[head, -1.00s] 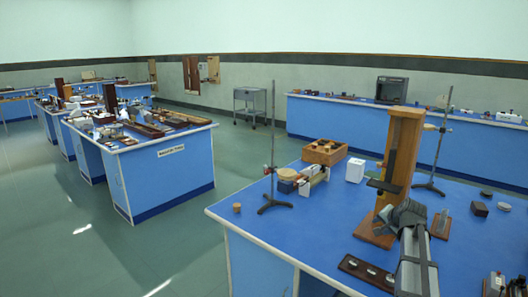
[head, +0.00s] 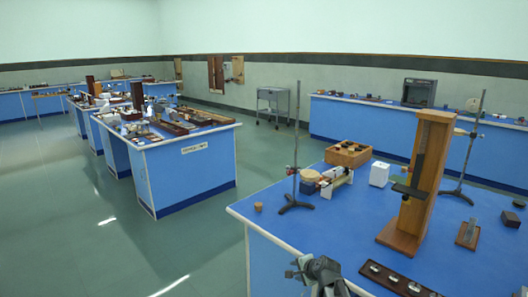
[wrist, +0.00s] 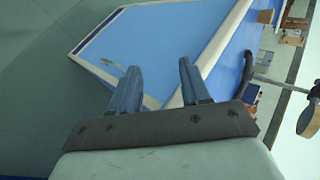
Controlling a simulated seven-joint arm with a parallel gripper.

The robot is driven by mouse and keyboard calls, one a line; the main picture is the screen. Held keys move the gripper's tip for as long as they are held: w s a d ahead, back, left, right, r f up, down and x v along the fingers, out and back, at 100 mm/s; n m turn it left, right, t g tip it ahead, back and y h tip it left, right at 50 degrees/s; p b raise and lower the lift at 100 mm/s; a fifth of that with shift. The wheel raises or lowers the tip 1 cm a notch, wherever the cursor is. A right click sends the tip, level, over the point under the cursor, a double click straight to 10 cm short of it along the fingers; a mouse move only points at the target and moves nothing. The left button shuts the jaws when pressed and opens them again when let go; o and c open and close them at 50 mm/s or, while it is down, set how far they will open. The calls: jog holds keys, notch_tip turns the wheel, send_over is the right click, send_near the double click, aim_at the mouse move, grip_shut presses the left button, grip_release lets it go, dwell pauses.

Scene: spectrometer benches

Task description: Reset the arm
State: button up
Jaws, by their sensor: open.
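My gripper (wrist: 160,85) is open in the wrist view, with its two blue-grey fingers apart and nothing between them. Beyond the fingertips lie the floor and a pale-edged blue bench. In the head view my gripper (head: 318,268) shows at the bottom middle, in front of the near edge of the blue bench (head: 290,225). The rest of my arm is cut off by the bottom of the head view.
On the near bench stand a wooden column (head: 428,160), a retort stand (head: 296,180), a wooden box (head: 348,153), a white block (head: 379,173) and a dark strip with several pieces (head: 400,278). Another blue bench (head: 190,175) stands left. Open floor (head: 120,245) lies between.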

jog(key=s+d+f+n+g+h, duration=0.15)
jog(key=s+f+n+g, duration=0.5)
jog(key=s+f, duration=1.7)
jog(key=s+d+f+n+g+h, duration=0.1)
jog(key=s+f+n+g, duration=0.2)
jog(key=s, duration=1)
jog(key=s+d+f+n+g+h, duration=0.1)
jog(key=s+d+f+n+g, duration=0.1)
jog(key=s+f+g, duration=0.3)
jog(key=s+f+n, duration=0.1)
jog(key=s+f, duration=0.3)
jog(key=s, duration=0.5)
jog(key=shift+s+f+g+h, duration=0.3)
jog(key=shift+g+h, duration=0.05)
